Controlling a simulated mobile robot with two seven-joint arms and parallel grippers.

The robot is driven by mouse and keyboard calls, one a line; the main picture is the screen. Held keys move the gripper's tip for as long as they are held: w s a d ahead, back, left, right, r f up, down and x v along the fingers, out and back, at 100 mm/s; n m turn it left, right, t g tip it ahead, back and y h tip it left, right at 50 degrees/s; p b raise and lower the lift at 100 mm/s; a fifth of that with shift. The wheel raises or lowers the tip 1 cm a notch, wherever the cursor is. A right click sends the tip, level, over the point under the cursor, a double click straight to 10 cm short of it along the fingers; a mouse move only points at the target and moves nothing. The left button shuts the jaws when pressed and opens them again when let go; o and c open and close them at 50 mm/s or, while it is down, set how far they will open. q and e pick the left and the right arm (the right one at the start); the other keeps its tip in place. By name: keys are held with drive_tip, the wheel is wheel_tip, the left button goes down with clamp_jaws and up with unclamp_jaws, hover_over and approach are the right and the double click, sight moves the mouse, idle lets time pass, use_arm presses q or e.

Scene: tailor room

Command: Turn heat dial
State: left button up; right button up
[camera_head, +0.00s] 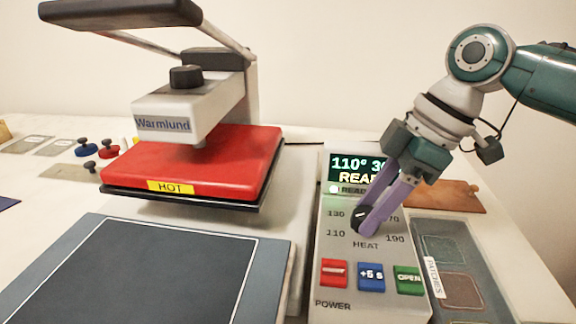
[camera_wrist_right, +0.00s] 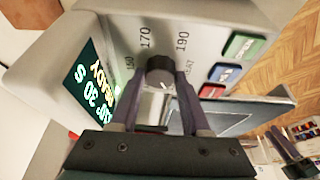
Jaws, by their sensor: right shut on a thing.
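The black heat dial (camera_head: 360,216) sits on the grey control box (camera_head: 338,284), with numbers around it and the word HEAT below. My right gripper (camera_head: 368,220) reaches down from the upper right and is shut on the dial. In the right wrist view the dial (camera_wrist_right: 160,72) is between the tips of the two purple fingers (camera_wrist_right: 158,84). The fingers hide part of the scale in the head view. The display (camera_head: 358,170) above the dial reads 110° and READY, partly covered by my gripper.
A red heat press (camera_head: 215,160) marked HOT stands open left of the box. A dark pad (camera_head: 130,270) lies in front of it. Red, blue and green buttons (camera_head: 370,277) sit just below the dial. A patches tray (camera_head: 480,300) is at the right.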

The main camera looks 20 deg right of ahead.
clamp_jaws()
